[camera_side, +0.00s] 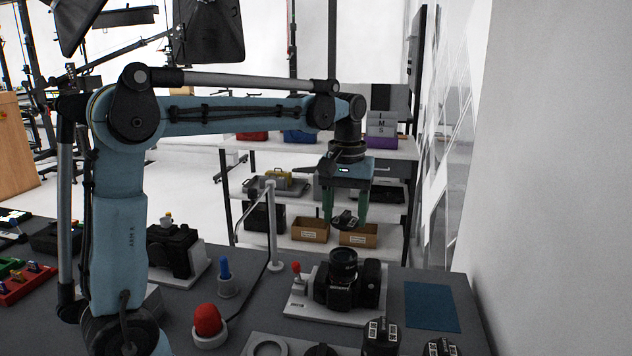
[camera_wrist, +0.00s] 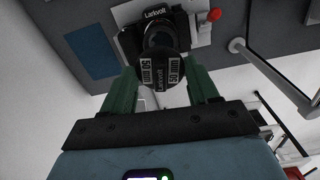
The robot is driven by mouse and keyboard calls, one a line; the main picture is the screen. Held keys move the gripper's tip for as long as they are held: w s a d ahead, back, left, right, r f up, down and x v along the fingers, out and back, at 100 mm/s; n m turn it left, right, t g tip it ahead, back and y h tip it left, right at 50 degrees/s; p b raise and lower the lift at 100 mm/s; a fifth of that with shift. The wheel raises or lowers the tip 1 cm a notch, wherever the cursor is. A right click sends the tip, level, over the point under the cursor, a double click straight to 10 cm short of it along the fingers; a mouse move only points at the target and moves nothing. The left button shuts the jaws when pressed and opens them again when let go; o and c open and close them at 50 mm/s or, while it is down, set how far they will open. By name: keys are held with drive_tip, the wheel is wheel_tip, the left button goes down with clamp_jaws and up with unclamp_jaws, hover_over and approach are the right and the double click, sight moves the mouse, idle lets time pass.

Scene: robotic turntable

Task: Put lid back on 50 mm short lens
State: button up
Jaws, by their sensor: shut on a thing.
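My gripper (camera_side: 346,218) is shut on a round black lid (camera_side: 344,221), held in the air above and behind the black camera (camera_side: 366,277). In the wrist view the lid (camera_wrist: 162,71) sits between the green fingers and reads "50 mm" and "Larkvolt". The camera stands on a light base plate, with a lens (camera_side: 343,263) on top, its front bare. In the wrist view the lens (camera_wrist: 160,35) is partly hidden by the lid. Two black cylinders with white labels (camera_side: 380,336) (camera_side: 441,347) stand at the table's front edge; I cannot tell whether either is the short lens.
A metal post (camera_side: 272,225) and a red-tipped knob (camera_side: 296,269) stand left of the camera. A red button (camera_side: 208,321) and a blue-topped piece (camera_side: 225,272) are further left. A flat blue mat (camera_side: 432,306) lies at right. A grey holder ring (camera_side: 268,348) is in front.

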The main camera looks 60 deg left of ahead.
drive_tip(key=shift+f, duration=3.15)
drive_tip(key=shift+f, duration=0.2)
drive_tip(key=o, duration=1.3)
drive_tip(key=shift+r, duration=0.1)
drive_tip(key=shift+r, duration=3.45)
clamp_jaws()
